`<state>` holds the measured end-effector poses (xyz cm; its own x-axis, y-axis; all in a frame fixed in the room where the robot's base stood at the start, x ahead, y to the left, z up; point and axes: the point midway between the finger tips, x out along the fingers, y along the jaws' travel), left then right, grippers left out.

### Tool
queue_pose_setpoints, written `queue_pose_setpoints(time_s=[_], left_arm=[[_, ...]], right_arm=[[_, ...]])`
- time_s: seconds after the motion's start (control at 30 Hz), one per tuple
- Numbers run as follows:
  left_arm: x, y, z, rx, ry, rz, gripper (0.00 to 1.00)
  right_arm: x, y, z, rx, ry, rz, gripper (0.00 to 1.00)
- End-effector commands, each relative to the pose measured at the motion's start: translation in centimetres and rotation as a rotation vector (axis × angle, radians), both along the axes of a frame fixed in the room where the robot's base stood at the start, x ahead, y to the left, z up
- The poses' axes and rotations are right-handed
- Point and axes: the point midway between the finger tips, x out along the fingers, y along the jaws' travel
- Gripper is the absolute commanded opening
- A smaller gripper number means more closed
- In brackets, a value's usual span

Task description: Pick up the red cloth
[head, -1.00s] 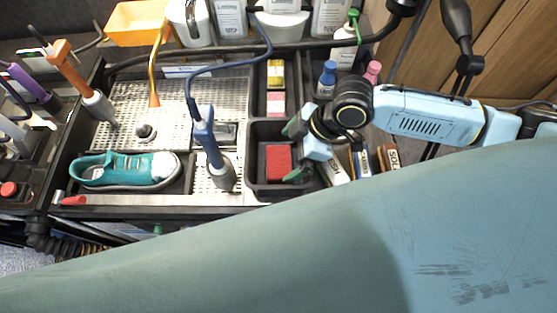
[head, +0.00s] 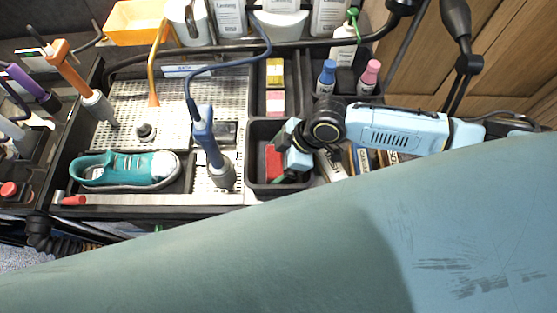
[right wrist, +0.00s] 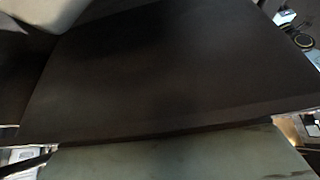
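The red cloth (head: 271,160) is a folded red block in a dark bin, right of the centre, in the head view. My right gripper (head: 283,158) reaches into the bin from the right and covers the cloth's right part. Its green fingers look spread apart, one toward the far side and one near the cloth's front edge. Contact with the cloth cannot be made out. The right wrist view shows mostly a dark surface, and I cannot make out the cloth there. My left gripper is not in view.
The bin's dark rim (head: 262,190) surrounds the cloth. A blue-handled tool (head: 207,140) stands just left. Yellow and pink sponges (head: 275,102) lie behind. A teal sneaker (head: 125,168) rests at left. Blue and pink-capped bottles (head: 369,77) and boxes (head: 362,160) are at right.

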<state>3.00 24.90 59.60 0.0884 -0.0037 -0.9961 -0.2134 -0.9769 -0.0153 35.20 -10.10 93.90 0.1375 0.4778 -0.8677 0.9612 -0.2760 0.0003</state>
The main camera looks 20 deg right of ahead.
Motion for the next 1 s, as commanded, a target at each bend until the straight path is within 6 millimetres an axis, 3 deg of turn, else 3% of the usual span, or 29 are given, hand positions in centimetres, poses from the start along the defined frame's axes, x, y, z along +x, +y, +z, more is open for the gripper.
queue_pose_setpoints(time_s=[0.37,0.8,1.0], left_arm=[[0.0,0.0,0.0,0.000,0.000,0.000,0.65],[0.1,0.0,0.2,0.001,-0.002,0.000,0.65],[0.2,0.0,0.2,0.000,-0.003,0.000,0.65]], right_arm=[[0.1,0.0,0.7,0.001,-0.001,0.000,0.68],[0.1,0.0,8.6,0.001,-0.003,0.000,0.68],[0.0,0.0,10.0,0.000,0.000,-0.001,0.68]])
